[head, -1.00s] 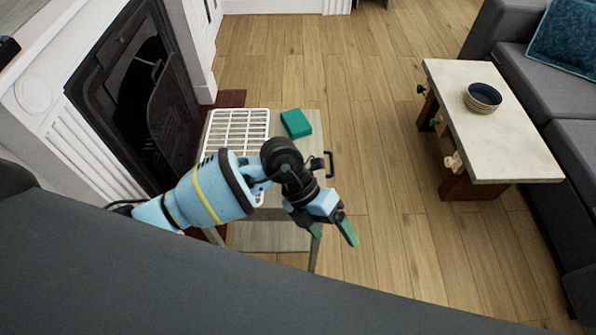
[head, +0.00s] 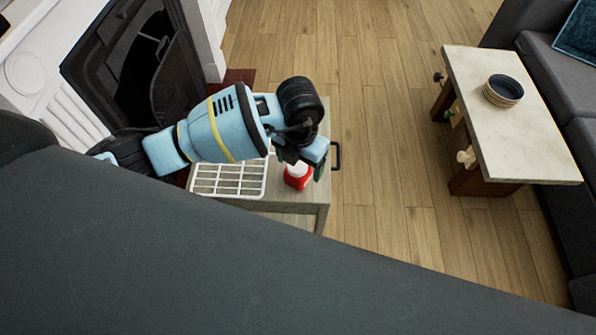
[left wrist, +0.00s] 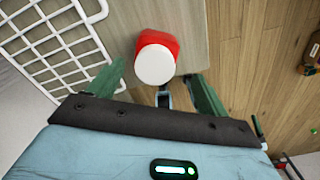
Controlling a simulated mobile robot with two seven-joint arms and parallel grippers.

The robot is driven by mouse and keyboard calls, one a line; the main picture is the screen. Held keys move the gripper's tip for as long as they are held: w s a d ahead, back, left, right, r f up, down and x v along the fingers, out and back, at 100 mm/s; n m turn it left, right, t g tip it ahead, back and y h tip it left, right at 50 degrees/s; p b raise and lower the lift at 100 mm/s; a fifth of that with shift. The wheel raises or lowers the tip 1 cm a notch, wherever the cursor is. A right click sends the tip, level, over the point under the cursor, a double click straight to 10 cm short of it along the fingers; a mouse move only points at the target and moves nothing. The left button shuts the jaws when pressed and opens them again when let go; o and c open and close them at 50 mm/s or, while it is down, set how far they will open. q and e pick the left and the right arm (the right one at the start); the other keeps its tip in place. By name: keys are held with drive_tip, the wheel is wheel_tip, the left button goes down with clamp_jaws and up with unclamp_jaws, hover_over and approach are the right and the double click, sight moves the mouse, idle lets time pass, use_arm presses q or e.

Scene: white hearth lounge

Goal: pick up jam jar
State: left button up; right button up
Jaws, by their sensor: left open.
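The jam jar is red with a white lid (head: 297,171) and stands on a small side table near the fireplace. My left arm partly covers it in the head view. My left gripper (head: 304,158) is over the jar in that view, and its fingers are largely hidden. In the left wrist view, the jar (left wrist: 171,44) shows with its round lid facing me, just beyond my open green fingers (left wrist: 162,86). Nothing is held between them. My right gripper is not in view.
A white wire rack (head: 228,179) lies beside the jar on the side table (head: 286,204). A stone-topped table (head: 525,140) with a bowl (head: 503,92) stands right, across open wooden floor.

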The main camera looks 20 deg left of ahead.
sight(299, 184)
use_arm(q)
drive_tip(key=shift+w+a+f, duration=0.1)
drive_tip(key=shift+a+f, duration=0.1)
drive_tip(key=shift+f, duration=1.25)
drive_tip(key=shift+w+a+f, duration=0.1)
drive_tip(key=shift+a+f, duration=0.05)
drive_tip(key=shift+f, duration=1.25)
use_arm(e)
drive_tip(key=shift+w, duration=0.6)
use_arm(q)
drive_tip(key=shift+c, duration=0.5)
drive_tip(key=c, duration=1.1)
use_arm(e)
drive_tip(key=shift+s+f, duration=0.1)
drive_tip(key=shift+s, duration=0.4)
use_arm(q)
drive_tip(key=shift+r, duration=0.15)
